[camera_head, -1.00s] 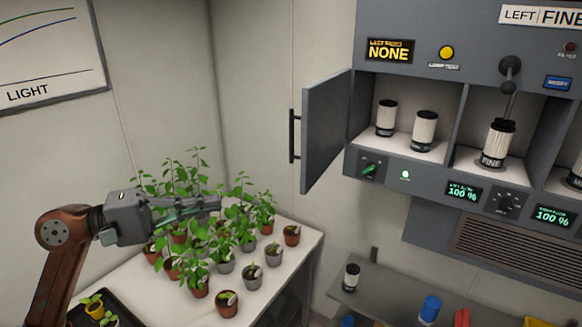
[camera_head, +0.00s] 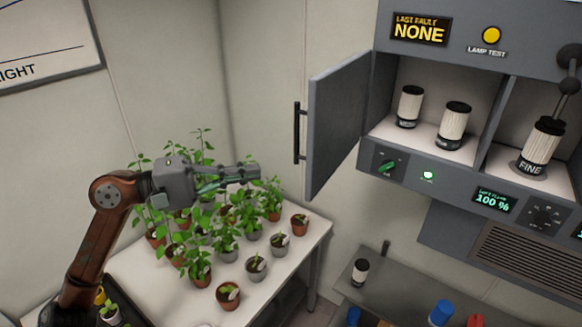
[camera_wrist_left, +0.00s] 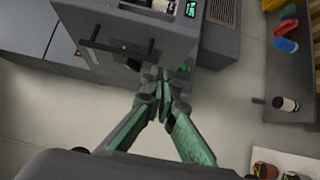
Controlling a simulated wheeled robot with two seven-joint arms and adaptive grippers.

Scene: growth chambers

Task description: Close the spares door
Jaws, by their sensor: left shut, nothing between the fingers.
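The spares door (camera_head: 340,121) is a grey panel hinged at the left of the wall cabinet. In the head view it stands swung open, with a black vertical bar handle (camera_head: 297,132) on its face. Two white filter cartridges (camera_head: 409,107) stand in the open compartment behind it. My left gripper (camera_head: 254,174) is shut and empty, left of the door and lower in the picture, apart from the handle. In the left wrist view the shut fingertips (camera_wrist_left: 160,84) appear just below a dark bar handle (camera_wrist_left: 117,48). My right gripper is out of view.
Several potted plants (camera_head: 227,241) crowd the white table (camera_head: 318,232) under my left arm. A grey shelf (camera_head: 395,300) at the lower right holds a cartridge (camera_head: 359,272) and a blue item (camera_head: 441,313). A FINE cartridge (camera_head: 541,146) stands in the neighbouring compartment. Bare wall lies between gripper and door.

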